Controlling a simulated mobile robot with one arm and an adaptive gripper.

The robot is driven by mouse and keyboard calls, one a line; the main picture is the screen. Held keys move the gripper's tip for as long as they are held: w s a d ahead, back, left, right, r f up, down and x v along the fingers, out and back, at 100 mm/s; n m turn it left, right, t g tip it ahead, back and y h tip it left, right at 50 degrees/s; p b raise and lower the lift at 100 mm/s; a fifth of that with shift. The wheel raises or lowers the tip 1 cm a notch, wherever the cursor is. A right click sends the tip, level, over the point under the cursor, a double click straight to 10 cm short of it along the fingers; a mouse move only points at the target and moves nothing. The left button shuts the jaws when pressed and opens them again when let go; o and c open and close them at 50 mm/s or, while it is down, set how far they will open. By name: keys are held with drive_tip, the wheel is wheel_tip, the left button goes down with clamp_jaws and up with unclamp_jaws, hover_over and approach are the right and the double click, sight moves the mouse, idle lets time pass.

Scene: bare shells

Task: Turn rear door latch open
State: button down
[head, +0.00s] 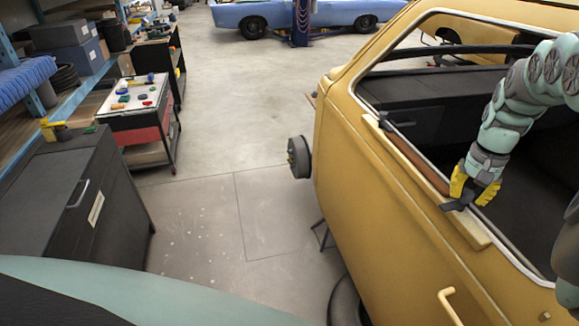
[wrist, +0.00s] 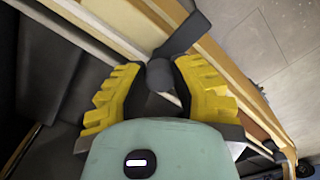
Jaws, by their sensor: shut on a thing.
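The dark latch (head: 453,206) sits on the tan sill of the yellow vehicle shell (head: 375,220), below the large window opening. My gripper (head: 468,198) reaches down to it from the right, with its yellow fingers on either side. In the wrist view the latch shows as a rounded dark hub (wrist: 160,74) with a flat lever (wrist: 188,33) slanting up and right across the sill. The yellow fingers of my gripper (wrist: 160,88) are shut on the hub. The fingertips partly hide it.
Another dark fitting (head: 388,122) sits farther along the sill. A wheel hub (head: 299,157) sticks out from the shell. A dark cabinet (head: 100,205) and a tool cart (head: 140,110) stand at the left. The concrete floor between is mostly clear.

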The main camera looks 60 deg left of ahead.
sight(470, 192)
drive_tip(key=c, duration=0.7)
unclamp_jaws()
drive_tip(key=shift+w+d+r, duration=0.1)
drive_tip(key=shift+w+r, duration=0.05)
drive_tip(key=shift+r, duration=5.85)
